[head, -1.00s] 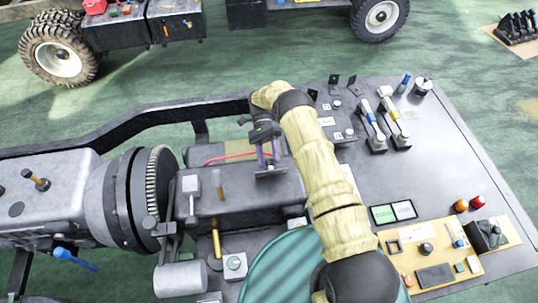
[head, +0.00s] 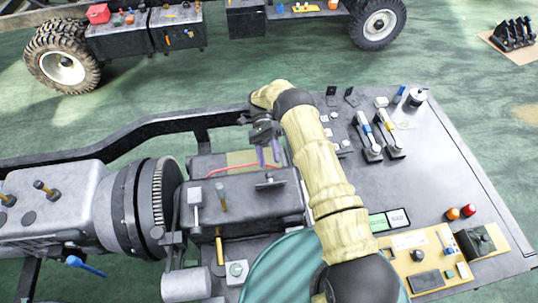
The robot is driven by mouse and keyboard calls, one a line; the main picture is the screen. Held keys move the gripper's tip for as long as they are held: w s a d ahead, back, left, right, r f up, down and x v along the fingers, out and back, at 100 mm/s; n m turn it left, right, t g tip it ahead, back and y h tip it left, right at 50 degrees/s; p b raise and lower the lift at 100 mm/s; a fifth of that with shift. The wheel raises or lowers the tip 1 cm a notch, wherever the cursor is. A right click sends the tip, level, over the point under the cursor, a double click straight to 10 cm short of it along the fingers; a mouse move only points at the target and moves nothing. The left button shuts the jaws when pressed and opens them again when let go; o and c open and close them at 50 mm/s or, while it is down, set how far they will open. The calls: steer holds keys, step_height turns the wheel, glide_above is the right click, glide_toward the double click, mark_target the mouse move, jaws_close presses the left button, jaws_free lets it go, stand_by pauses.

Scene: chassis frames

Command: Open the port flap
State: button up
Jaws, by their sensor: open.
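My gripper (head: 269,158) is in the middle of the head view, pointing down with two purple fingers apart and nothing between them. It is above the back edge of a dark grey box (head: 255,205) on the chassis. A small metal plate or bracket (head: 270,182) is on top of this box, just in front of the fingertips; the fingers look clear of it. I cannot tell for sure which part is the port flap. A small pale square fitting with a green button (head: 237,270) is low in front of the box. My forearm hides the box's right side.
A grey cylinder with a toothed ring (head: 160,205) stands left of the box. A dark deck (head: 440,165) at right carries switches, red and orange knobs (head: 460,211) and a yellow panel (head: 435,258). Another chassis stands behind.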

step_height(320, 180, up, 2)
steer(key=shift+p, duration=0.9)
